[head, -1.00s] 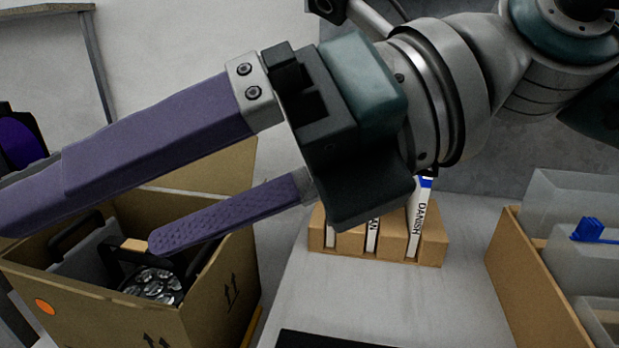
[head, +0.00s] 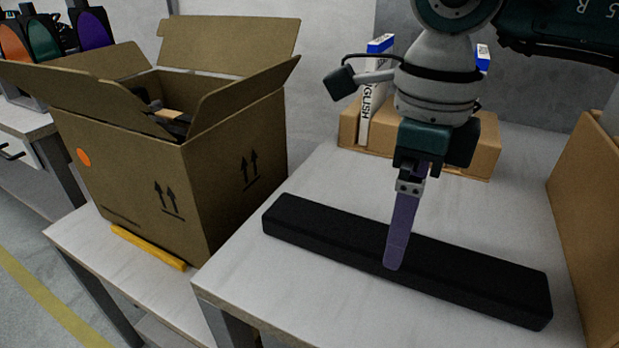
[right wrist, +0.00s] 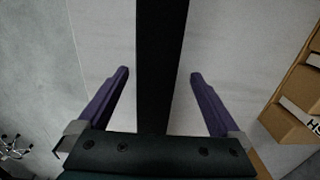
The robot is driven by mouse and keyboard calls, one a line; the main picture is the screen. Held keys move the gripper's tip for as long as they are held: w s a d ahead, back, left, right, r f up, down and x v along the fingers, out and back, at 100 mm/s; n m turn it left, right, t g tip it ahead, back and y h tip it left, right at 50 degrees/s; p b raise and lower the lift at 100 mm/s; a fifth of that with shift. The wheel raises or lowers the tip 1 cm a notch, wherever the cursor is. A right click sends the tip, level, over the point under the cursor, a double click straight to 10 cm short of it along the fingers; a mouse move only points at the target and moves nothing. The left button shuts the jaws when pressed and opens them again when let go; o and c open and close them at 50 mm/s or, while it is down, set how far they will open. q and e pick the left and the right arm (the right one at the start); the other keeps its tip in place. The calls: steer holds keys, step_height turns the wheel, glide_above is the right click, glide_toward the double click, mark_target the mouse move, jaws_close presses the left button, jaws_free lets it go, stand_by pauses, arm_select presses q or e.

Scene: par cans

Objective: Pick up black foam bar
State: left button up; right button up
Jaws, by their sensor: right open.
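The black foam bar (head: 310,222) lies flat on the white table, running from the middle left to the lower right of the head view. My right gripper (head: 398,240) points down over the bar's middle. Its near finger shows in front of the bar; the far finger is hidden in that view. In the right wrist view the right gripper (right wrist: 158,75) is open, with one purple finger on each side of the bar (right wrist: 161,50) and a gap on both sides. My left gripper is not in view.
An open cardboard box (head: 130,160) stands on a lower surface at the left, beside a yellow strip (head: 148,248). A cardboard holder (head: 487,150) with labelled cartons stands behind the bar. A brown box wall (head: 585,200) rises at the right. The table's front left is clear.

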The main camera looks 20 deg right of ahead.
steer(key=f, duration=0.4)
steer(key=shift+a, duration=0.3)
steer(key=c, duration=1.3)
steer(key=shift+o, duration=0.2)
steer(key=shift+r, duration=0.1)
